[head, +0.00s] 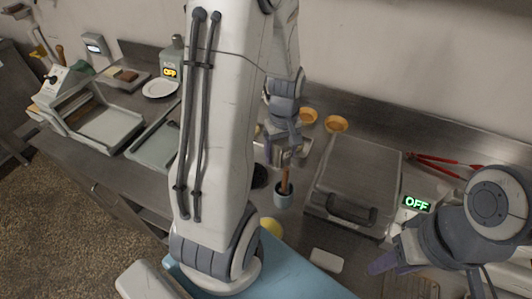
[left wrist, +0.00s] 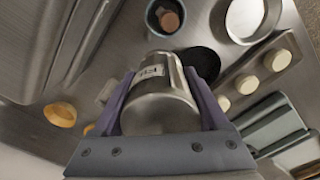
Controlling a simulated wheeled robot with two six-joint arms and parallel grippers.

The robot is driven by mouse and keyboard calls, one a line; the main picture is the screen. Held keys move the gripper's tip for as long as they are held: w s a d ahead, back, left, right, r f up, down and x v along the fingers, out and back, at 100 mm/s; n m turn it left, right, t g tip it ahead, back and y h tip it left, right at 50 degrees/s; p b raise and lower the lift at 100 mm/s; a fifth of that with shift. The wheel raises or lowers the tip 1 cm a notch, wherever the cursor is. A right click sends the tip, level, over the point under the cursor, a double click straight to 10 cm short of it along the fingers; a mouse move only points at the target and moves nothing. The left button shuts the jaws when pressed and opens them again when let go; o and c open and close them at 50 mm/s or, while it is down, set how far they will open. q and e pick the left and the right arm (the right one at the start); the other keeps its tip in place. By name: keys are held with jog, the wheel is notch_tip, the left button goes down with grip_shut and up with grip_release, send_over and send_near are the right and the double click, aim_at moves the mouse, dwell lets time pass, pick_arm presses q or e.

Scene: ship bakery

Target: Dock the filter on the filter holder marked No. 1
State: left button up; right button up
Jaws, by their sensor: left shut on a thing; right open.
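My left gripper (head: 284,157) is above the counter in the middle of the head view. In the left wrist view its fingers are closed around a shiny metal cylinder (left wrist: 160,98) with a small white label, whose print I cannot read. I cannot tell whether this cylinder is the filter. In the head view it is mostly hidden by the gripper. My right gripper (head: 384,258) is open at the lower right, with no held thing visible. I cannot make out a holder marked No. 1 in either view.
A blue-grey cup (head: 284,198) with a brown stick stands below my left gripper. A black disc (left wrist: 202,62) lies beside the cylinder in the wrist view.

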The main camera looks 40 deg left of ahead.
pick_arm(q)
notch_tip(320, 180, down, 9)
jog(key=shift+f+p, duration=0.15)
jog(key=shift+p, duration=0.2)
jog(key=shift+f, duration=0.2)
jog(key=o, duration=1.6)
jog(key=shift+r, duration=0.15)
